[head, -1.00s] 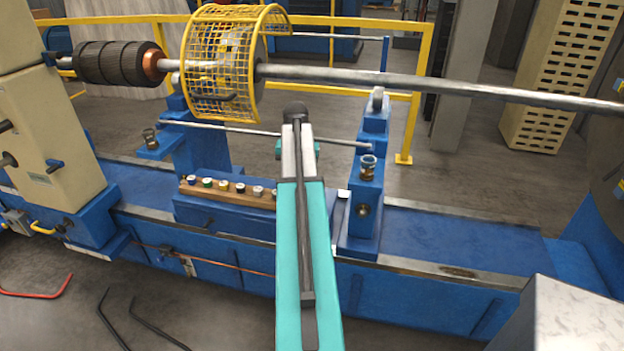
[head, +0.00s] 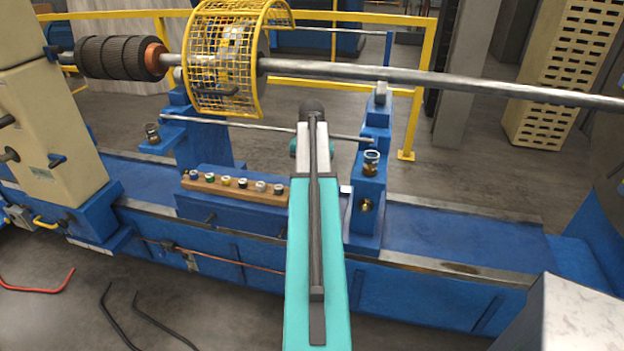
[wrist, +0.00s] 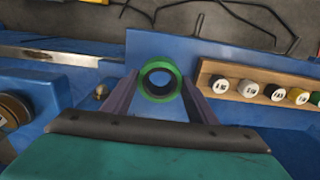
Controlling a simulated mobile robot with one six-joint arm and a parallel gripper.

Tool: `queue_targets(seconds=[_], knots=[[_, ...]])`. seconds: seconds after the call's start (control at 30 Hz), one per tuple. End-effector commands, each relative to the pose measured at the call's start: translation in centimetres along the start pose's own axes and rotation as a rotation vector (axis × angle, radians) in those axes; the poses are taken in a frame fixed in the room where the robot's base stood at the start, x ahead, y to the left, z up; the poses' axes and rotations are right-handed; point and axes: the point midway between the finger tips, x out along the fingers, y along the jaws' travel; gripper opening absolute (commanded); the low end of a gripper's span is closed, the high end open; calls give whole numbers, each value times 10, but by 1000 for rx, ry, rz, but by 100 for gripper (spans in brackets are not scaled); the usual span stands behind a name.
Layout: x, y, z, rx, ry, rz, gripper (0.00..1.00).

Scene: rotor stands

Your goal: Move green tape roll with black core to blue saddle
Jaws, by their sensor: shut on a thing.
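The green tape roll with a dark inner ring (wrist: 160,81) shows in the wrist view as an upright ring with its open hole toward the camera. My gripper (wrist: 160,92) is shut on it, one finger on each side. Blue machine metal lies behind and below the roll; I cannot tell the gap between them. In the head view my arm hides the gripper and the roll. Blue supports stand on the blue bed, one right of my arm (head: 367,212) and a low block under the rack (head: 232,215); I cannot tell which is the saddle.
A wooden rack (head: 235,190) with several small labelled rolls lies left of my arm; it also shows in the wrist view (wrist: 263,86). A thin rod (head: 245,127), a thick shaft (head: 440,82) and a yellow mesh guard (head: 224,65) cross behind.

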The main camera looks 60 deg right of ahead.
Motion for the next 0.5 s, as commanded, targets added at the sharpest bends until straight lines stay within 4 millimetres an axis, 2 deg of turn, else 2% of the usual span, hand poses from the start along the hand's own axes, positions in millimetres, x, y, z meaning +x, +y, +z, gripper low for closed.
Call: queue_targets(seconds=[0.5], knots=[[43, -1, 0, -2, 1, 0, 33]])
